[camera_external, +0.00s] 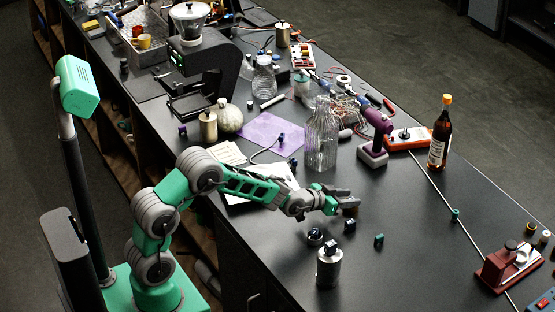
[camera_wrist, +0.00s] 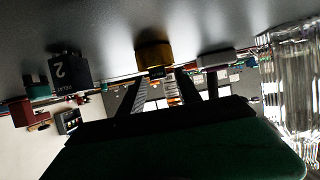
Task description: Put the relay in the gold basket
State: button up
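The relay, a small black block, stands on the dark bench (camera_external: 419,262) just below my gripper's tip in the external view (camera_external: 349,226). In the wrist view, which is upside down, it shows at left with a pale "2" and lettering (camera_wrist: 70,70). A gold-brown round piece, apparently the gold basket (camera_wrist: 154,55), is straight ahead near the fingertips. In the external view a brownish piece (camera_external: 350,211) shows just under the fingers, partly hidden by them. My gripper (camera_external: 351,199) is low over the bench, its fingers apart (camera_wrist: 166,82), with nothing visibly held; contact with the basket is unclear.
A metal cylinder (camera_external: 328,268) and a small round part (camera_external: 315,236) stand near the gripper. A small green part (camera_external: 379,239) lies to the right. A tall glass jar (camera_external: 320,140) and a purple tool (camera_external: 373,152) stand behind. Bench space to the right is mostly clear.

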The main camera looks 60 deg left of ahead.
dwell(0.6)
notch_tip(320, 180, up, 7)
jog(key=shift+p, duration=1)
jog(key=s+d+r+g, duration=0.1)
jog(key=s+r+g, duration=0.15)
jog(key=s, duration=0.55)
jog(key=s+d+r+g, duration=0.1)
jog(key=s+r+g, duration=0.15)
jog(key=s, duration=0.45)
jog(key=s+g, duration=0.1)
jog(key=s, duration=0.7)
jog(key=s+f+g, duration=0.1)
jog(key=s+g, duration=0.1)
jog(key=s, duration=0.6)
jog(key=s+f+g, duration=0.1)
jog(key=s, duration=0.7)
jog(key=shift+s+d+f, duration=0.1)
jog(key=shift+s+d, duration=0.1)
jog(key=shift+s, duration=0.1)
